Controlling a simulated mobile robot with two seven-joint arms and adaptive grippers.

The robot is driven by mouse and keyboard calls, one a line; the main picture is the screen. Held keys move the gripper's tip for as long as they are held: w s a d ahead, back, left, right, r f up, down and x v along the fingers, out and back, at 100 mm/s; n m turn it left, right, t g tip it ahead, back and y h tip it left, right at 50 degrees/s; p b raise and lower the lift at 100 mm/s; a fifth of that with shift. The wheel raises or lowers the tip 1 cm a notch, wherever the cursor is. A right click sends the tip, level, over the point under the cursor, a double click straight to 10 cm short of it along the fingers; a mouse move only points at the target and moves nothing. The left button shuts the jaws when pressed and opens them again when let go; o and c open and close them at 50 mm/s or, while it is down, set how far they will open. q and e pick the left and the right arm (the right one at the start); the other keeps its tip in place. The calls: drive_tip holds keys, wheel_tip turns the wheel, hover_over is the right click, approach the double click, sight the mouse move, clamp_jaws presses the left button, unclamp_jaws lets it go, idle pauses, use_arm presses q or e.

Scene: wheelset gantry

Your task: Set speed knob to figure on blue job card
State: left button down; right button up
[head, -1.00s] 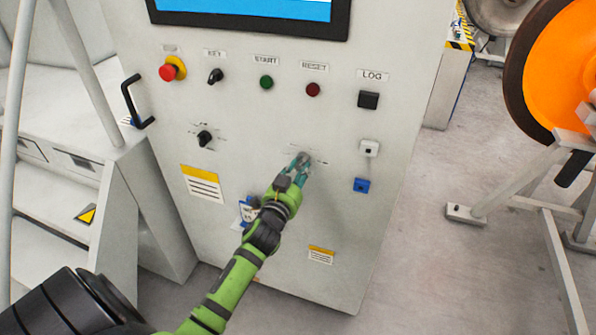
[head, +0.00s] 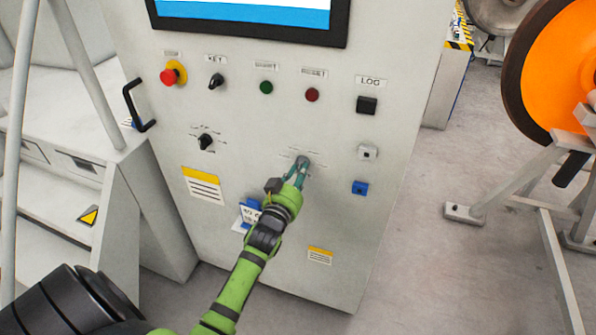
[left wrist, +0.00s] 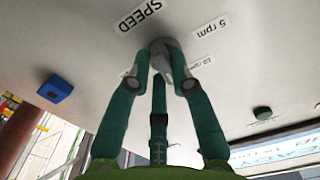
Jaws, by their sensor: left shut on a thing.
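The speed knob (head: 303,160) is a grey knob low on the right half of the grey cabinet front. In the left wrist view the knob (left wrist: 170,55) has labels SPEED, 5 rpm and 10 rpm around it. My left gripper (head: 298,174) is shut on the knob, and its three teal fingers (left wrist: 163,76) close around it in the wrist view. The fingers hide part of the knob, and I cannot tell its pointer setting. The blue job card (head: 249,213) is on the cabinet left of my wrist, partly covered by my arm; its figure is not readable. My right gripper is not in view.
Above are a red emergency button (head: 173,75), a key switch (head: 216,78), a green button (head: 266,87), a red button (head: 312,95) and a black LOG button (head: 367,105). Another black knob (head: 206,142) is at left. A blue socket (head: 360,187) is close to the right.

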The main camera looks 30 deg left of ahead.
use_arm(q)
drive_tip(key=shift+d+r+n+p, duration=0.1)
drive_tip(key=shift+n+p, duration=1.15)
drive_tip(key=shift+n, duration=2.05)
drive_tip(key=c, duration=1.1)
unclamp_jaws()
drive_tip(key=v, duration=1.2)
